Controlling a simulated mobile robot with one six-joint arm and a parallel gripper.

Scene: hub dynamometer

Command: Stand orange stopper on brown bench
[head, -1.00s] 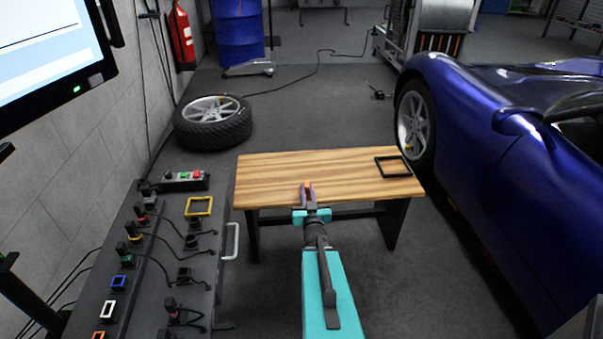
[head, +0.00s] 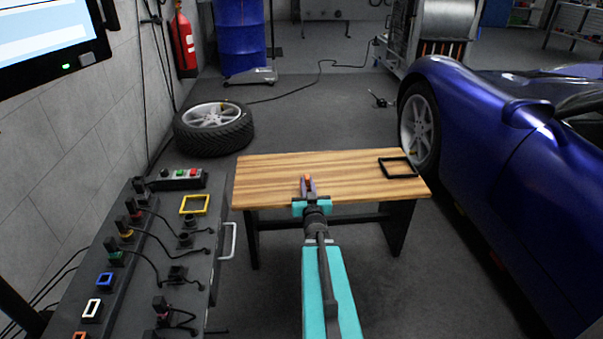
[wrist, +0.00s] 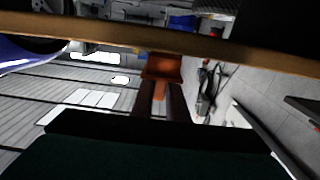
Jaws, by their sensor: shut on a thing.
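The brown bench (head: 265,180) has a striped wooden top on dark legs and stands in the middle of the head view. My gripper (head: 308,185) is over its front edge, left of the middle. It is shut on the orange stopper (head: 307,177), of which only a small bit shows between the fingertips. In the wrist view the stopper (wrist: 162,66) sits between the dark fingers and overlaps the bench edge (wrist: 90,31). Whether it touches the bench top, I cannot tell.
A black square frame (head: 398,167) lies at the bench's right end. A dark panel with a yellow frame (head: 195,205), plugs and cables stands at the left. A blue car (head: 480,150) is close on the right. The bench top's middle and left are clear.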

